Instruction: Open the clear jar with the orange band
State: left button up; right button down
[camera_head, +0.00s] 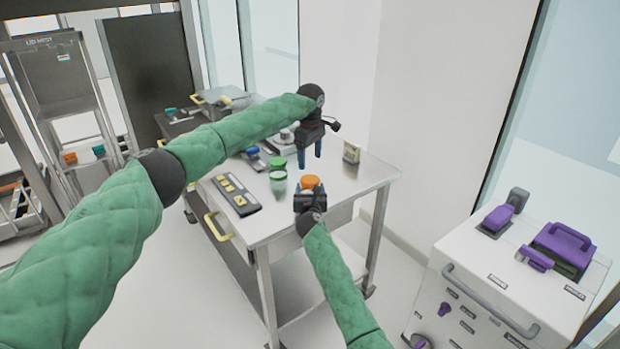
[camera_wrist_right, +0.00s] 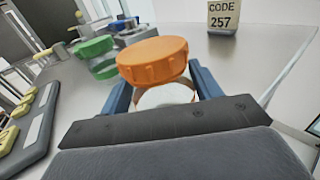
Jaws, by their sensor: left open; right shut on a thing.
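The clear jar with the orange band (camera_wrist_right: 153,60) stands on the steel table, its orange top also showing in the head view (camera_head: 309,181). My right gripper (camera_head: 309,191) is shut on it from the near side, with a blue finger on each side in the right wrist view (camera_wrist_right: 162,90). The fingers and palm hide much of the jar body. My left gripper (camera_head: 308,156) points down, open and empty, above the table just behind the jar.
A green-topped jar (camera_head: 278,174) stands left of the orange one. A dark panel with yellow pieces (camera_head: 236,194) lies at the table's left edge. A block marked CODE 257 (camera_head: 351,153) stands at the back right. The steel table (camera_head: 345,183) is clear on the right.

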aim_at(310, 179)
pick_arm(q)
jog(key=m, duration=1.2)
jog(key=shift+m, duration=0.4)
jog(key=shift+f, duration=4)
